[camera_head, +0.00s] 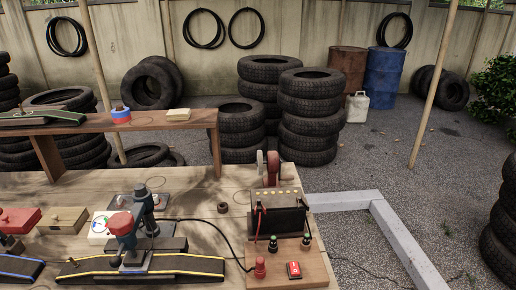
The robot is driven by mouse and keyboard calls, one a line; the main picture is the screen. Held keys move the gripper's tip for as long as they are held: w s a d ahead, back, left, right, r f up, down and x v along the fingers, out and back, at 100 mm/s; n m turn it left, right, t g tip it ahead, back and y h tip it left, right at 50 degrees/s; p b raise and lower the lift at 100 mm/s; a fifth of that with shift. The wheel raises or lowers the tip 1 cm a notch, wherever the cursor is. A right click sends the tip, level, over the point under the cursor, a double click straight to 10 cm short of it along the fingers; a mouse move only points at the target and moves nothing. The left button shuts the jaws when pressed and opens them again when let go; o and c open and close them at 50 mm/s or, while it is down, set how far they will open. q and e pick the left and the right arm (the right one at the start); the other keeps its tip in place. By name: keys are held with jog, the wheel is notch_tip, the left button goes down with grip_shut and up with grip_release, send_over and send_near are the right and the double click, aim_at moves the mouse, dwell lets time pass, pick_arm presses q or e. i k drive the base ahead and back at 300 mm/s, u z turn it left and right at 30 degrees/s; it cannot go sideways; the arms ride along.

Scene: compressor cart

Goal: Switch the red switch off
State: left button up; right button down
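The red switch (294,270) is a small red block with white marks. It sits at the front right of a wooden board (312,279) on the near right part of the workbench. Its on or off position is too small to tell. Nothing touches it. Neither of my grippers shows in the head view.
Behind the switch stand a dark box (281,220) with leads and a dark post with a green part (273,244). A red knob (260,267) is to its left. A red-topped grey device (124,233) stands further left. Stacked tires (310,115) are beyond the bench.

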aim_at(295, 267)
jog(key=k, duration=0.5)
jog(key=u, duration=1.55)
jog(key=i, duration=1)
jog(key=z, duration=2.15)
